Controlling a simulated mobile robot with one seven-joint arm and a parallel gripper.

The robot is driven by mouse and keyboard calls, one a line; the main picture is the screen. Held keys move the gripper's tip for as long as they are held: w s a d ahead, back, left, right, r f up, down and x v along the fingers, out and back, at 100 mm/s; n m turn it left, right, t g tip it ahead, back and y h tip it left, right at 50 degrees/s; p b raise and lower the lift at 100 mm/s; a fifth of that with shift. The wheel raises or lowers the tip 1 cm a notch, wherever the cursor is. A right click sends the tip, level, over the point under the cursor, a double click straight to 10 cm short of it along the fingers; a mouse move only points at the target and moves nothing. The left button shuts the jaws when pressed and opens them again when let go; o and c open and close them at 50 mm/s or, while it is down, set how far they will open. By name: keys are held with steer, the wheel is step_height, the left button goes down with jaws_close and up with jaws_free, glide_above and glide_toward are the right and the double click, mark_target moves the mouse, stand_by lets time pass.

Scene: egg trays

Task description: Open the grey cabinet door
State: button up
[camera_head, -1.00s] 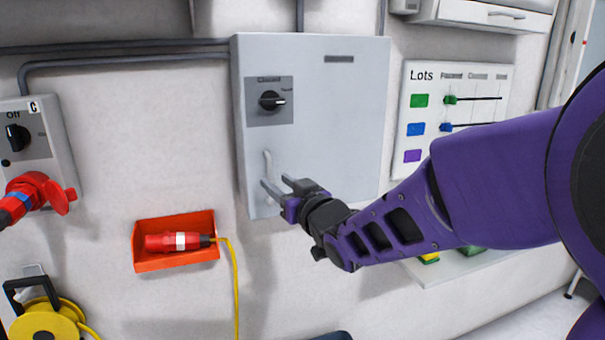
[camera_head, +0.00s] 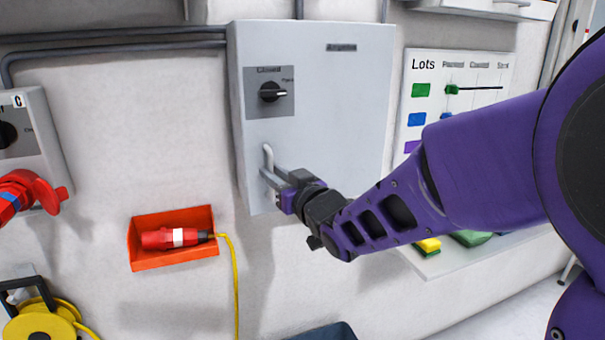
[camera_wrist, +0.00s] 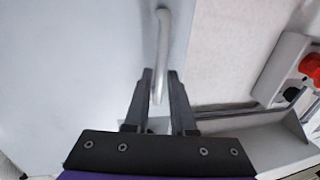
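The grey cabinet (camera_head: 345,120) hangs on the wall in the head view, its door shut. A dark rotary switch (camera_head: 271,92) sits on the door's upper left. A pale upright bar handle (camera_head: 268,155) is on the door's lower left; the handle also shows in the wrist view (camera_wrist: 163,40). My gripper (camera_head: 270,174) is at the handle's lower part. In the wrist view my gripper's fingers (camera_wrist: 160,75) stand on either side of the handle, with a small gap visible on the left. It looks open, partly narrowed. Where the fingers meet the handle is small in the head view.
An orange bin (camera_head: 135,250) holding a red plug (camera_head: 160,239) is on the wall at lower left. A red connector (camera_head: 35,190) and a yellow cable reel (camera_head: 40,325) are farther left. A Lots board (camera_head: 415,75) and a shelf (camera_head: 440,268) are at right.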

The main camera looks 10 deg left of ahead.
jaws_close()
stand_by(1.1)
